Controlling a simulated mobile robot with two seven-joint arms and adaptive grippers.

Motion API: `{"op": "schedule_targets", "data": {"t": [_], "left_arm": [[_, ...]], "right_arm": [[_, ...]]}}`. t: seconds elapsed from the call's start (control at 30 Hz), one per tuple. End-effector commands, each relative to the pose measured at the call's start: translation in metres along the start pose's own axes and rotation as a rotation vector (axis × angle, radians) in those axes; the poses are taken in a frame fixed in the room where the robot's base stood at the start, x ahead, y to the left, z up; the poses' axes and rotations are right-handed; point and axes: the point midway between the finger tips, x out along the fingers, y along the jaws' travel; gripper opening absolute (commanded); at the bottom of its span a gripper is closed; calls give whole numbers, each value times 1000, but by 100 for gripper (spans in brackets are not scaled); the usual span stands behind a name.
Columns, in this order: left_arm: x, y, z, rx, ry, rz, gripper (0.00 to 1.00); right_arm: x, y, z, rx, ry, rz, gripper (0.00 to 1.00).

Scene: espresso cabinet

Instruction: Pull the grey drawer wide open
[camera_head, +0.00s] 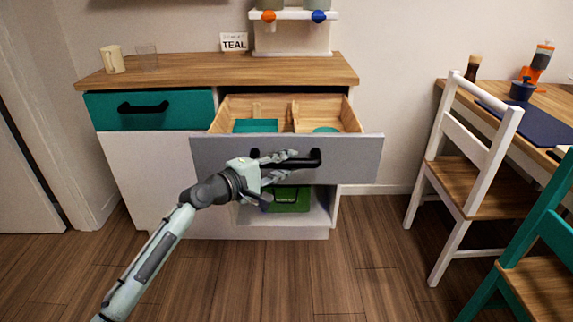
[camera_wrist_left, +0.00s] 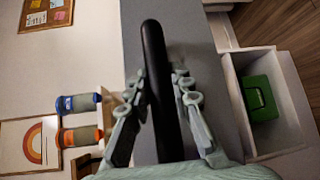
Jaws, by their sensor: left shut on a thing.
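The grey drawer (camera_head: 355,159) stands pulled out from the right side of the wooden-topped cabinet, its inside visible with teal items and wooden dividers. Its black bar handle (camera_head: 312,158) runs across the front. In the left wrist view the handle (camera_wrist_left: 158,85) passes between the two fingers of my left gripper (camera_wrist_left: 157,90). How far the drawer can still travel is not visible. My right gripper is in neither view.
A closed teal drawer (camera_head: 180,112) sits to the left. An open shelf below holds a green box (camera_head: 288,198). A white chair (camera_head: 470,160) and a teal chair (camera_head: 540,270) stand on the right. The floor in front of the cabinet is clear apart from my arm.

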Motion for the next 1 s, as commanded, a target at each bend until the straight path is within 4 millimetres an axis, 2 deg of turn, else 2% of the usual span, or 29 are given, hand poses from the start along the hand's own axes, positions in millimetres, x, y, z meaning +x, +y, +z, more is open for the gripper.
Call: {"op": "schedule_targets", "data": {"t": [0.4,0.43,0.6,0.87,1.0], "left_arm": [[0,-4,4,-3,-9,-9,0],[0,-5,4,-4,-10,-9,25],[0,-4,3,-3,-7,-8,43],[-1,-2,2,-2,-5,-5,43],[-11,-4,1,-2,-3,-6,43]], "right_arm": [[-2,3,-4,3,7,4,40],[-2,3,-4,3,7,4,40],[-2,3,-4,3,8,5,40],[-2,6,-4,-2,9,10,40],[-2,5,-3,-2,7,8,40]]}}
